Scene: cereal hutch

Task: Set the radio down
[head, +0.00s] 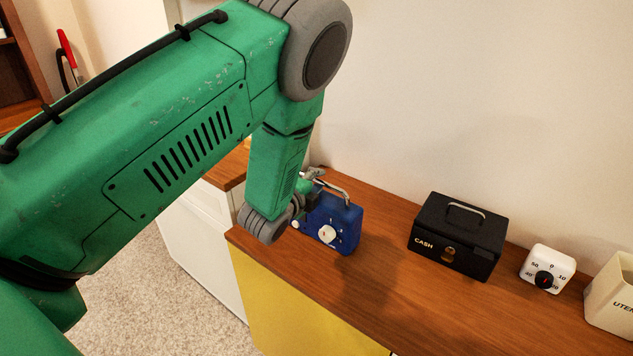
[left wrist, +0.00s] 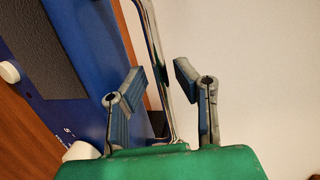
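The blue radio (head: 341,222) with a white dial and a metal carry handle is upright at the left part of the wooden counter (head: 375,288), and its base appears to rest on the wood. In the left wrist view the radio's blue body (left wrist: 88,30) fills the left side. My left gripper (head: 314,181) is at the top of the radio by the handle. In the left wrist view its fingers (left wrist: 160,78) are spread apart, with the metal handle (left wrist: 154,45) between or just behind them and not clamped. My right gripper is not in view.
A black cash box (head: 457,236), a white timer (head: 547,269) and a cream utensil container (head: 613,300) stand to the right along the counter. Bare wood lies between radio and cash box. The wall rises behind. My left arm covers the left of the head view.

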